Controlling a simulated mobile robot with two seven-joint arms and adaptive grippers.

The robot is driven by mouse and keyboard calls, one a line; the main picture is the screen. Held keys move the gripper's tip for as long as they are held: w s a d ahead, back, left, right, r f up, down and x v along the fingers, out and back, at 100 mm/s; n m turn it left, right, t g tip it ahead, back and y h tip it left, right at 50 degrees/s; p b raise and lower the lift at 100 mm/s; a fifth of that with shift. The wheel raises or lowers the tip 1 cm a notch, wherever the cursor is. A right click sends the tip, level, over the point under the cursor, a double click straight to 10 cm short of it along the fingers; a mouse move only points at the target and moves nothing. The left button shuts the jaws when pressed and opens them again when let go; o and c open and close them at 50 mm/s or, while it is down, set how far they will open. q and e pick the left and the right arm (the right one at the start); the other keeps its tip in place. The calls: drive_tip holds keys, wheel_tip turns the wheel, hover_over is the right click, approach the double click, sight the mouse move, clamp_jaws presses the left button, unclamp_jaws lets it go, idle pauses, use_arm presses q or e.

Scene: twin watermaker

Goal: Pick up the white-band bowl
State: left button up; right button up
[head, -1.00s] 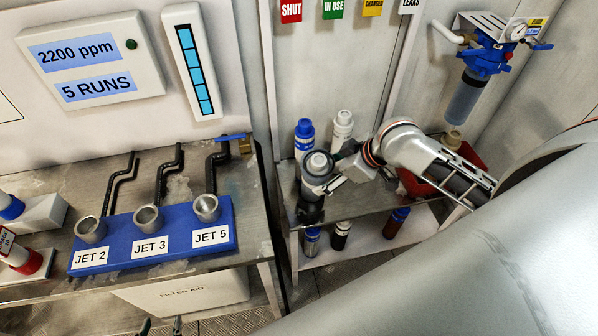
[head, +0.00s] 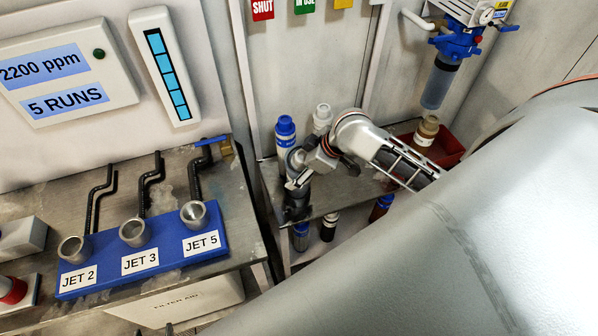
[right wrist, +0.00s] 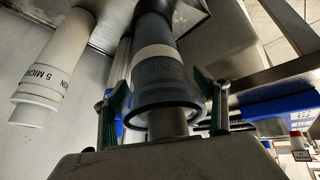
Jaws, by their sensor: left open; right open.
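The white-band bowl (right wrist: 165,72), a dark grey cylinder with a white band, stands between the two fingers of my right gripper (right wrist: 161,98) in the right wrist view. The fingers are open, one on each side; contact cannot be told. In the head view my right gripper (head: 297,178) is over the small bench and hides most of the bowl, whose dark lower part (head: 294,208) shows beneath it. Only the fingertips of my left gripper (head: 155,331) show at the bottom edge of the head view, apart from the bowl.
The blue jet rack (head: 145,262) is left.

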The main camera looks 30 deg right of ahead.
drive_tip(key=shift+w+a+f, duration=0.1)
drive_tip(key=shift+w+f, duration=0.05)
drive_tip(key=shift+f, duration=0.15)
drive_tip(key=c, duration=1.7)
drive_tip(key=shift+r, duration=0.1)
